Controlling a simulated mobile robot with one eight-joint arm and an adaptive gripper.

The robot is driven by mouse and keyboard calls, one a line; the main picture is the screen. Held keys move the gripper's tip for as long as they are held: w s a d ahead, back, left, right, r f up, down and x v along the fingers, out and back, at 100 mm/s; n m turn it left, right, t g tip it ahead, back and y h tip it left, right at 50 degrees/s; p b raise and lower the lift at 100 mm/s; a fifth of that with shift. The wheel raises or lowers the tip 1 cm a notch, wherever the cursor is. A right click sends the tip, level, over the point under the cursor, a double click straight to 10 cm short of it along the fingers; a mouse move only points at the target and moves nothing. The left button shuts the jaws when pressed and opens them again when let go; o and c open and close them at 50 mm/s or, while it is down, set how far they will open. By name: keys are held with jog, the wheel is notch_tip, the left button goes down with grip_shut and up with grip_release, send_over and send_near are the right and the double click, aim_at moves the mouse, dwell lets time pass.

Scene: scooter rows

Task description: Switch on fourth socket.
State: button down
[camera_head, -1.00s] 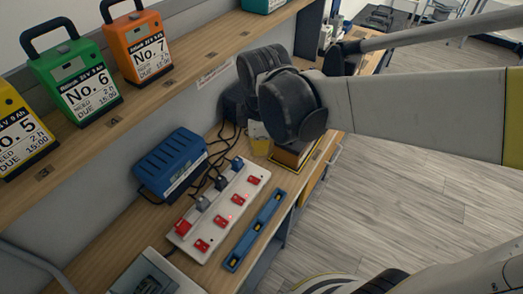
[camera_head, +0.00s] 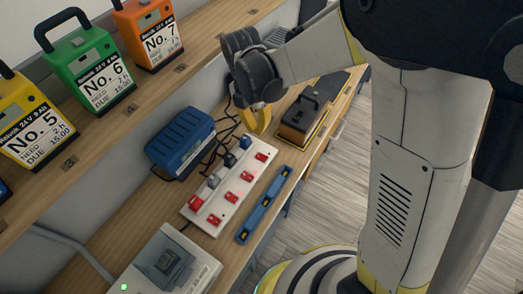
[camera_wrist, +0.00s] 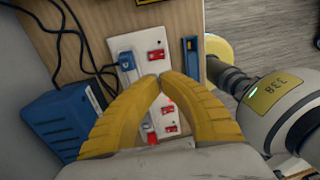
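A white power strip (camera_head: 228,190) with a row of red switches lies on the lower wooden bench. The switch nearest the camera (camera_head: 215,220) and the one at the far end (camera_head: 261,156) both show; I cannot tell which switches are on. Plugs (camera_head: 214,181) sit along its left side. My gripper (camera_head: 257,128) has yellow fingers pointing down, just beyond the strip's far end in the head view. In the wrist view, the fingertips (camera_wrist: 161,78) meet, empty, in front of the strip (camera_wrist: 133,78) and hide part of its middle. Contact cannot be seen.
A blue charger (camera_head: 180,143) with black cables stands left of the strip. A blue level-like bar (camera_head: 264,205) lies right of it. A dark battery box (camera_head: 299,120) stands beyond, and a grey device (camera_head: 166,265) nearer. Batteries (camera_head: 85,65) stand on the upper shelf.

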aim_at(262, 159)
jog(key=f+b, duration=0.1)
jog(key=f, duration=0.3)
jog(key=d+f+b, duration=0.1)
jog(key=f+b, duration=0.1)
jog(key=f, duration=0.3)
jog(key=s+f+b, duration=0.1)
jog(key=f+b, duration=0.1)
jog(key=f, duration=0.2)
jog(key=shift+d+f, duration=0.2)
jog(key=shift+f, duration=0.2)
jog(key=shift+f, duration=0.1)
